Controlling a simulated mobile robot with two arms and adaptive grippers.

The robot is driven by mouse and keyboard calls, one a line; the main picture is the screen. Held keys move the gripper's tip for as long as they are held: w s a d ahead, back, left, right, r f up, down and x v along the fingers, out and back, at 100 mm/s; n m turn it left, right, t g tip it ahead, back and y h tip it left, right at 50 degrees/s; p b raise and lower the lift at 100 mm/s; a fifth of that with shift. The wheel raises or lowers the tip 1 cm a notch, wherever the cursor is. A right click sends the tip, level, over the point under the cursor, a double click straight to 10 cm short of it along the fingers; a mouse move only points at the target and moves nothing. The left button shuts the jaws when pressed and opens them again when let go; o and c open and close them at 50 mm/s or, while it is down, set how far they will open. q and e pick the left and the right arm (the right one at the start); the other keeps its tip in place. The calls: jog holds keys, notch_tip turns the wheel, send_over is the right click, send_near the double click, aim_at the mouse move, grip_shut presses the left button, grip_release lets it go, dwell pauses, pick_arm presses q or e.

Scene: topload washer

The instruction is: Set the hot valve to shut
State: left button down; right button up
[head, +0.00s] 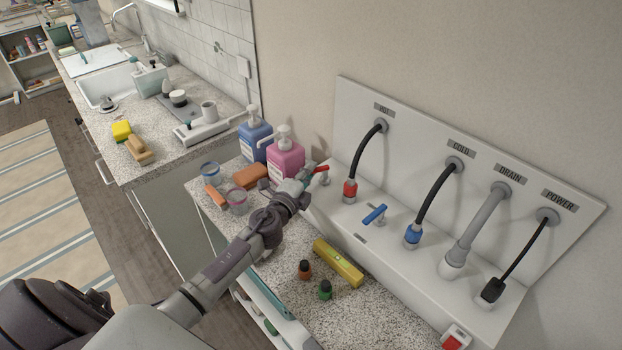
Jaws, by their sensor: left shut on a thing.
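The hot valve's red lever (322,169) sits on the white ledge at the left end of the hookup panel, under the HOT label. My left gripper (308,179) reaches in from the lower left and is shut on the red lever. The lever's tip shows past the fingers; the rest of it is partly hidden by them. A black hose with a red fitting (349,190) runs from the HOT port down to the ledge, just right of the lever. My right gripper is not in view.
The blue cold valve lever (374,214) stands to the right, by the blue hose fitting (413,235). Pink (285,159) and blue (255,139) pump bottles stand close behind my gripper.

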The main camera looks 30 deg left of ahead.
pick_arm(q)
jog(key=m+h+b, duration=0.2)
jog(key=h, duration=0.1)
jog(key=w+a+m+h+b, duration=0.1)
jog(key=h, duration=0.1)
jog(key=shift+w+f+m+g, duration=0.1)
jog(key=shift+f+m+g, duration=0.2)
jog(key=h+b, duration=0.1)
jog(key=m+g+h+b, duration=0.1)
jog(key=h, duration=0.1)
jog(key=shift+w+a+m, duration=0.1)
jog(key=shift+w+m, duration=0.15)
jog(key=shift+m, duration=0.05)
jog(key=shift+w+r+m+g+h+b, duration=0.25)
jog(key=shift+m+h+b, duration=0.25)
jog(key=shift+h+b, duration=0.25)
jog(key=c, duration=1.2)
grip_release()
jog(key=shift+s, duration=0.1)
jog(key=v, duration=1.2)
jog(key=shift+r, duration=0.1)
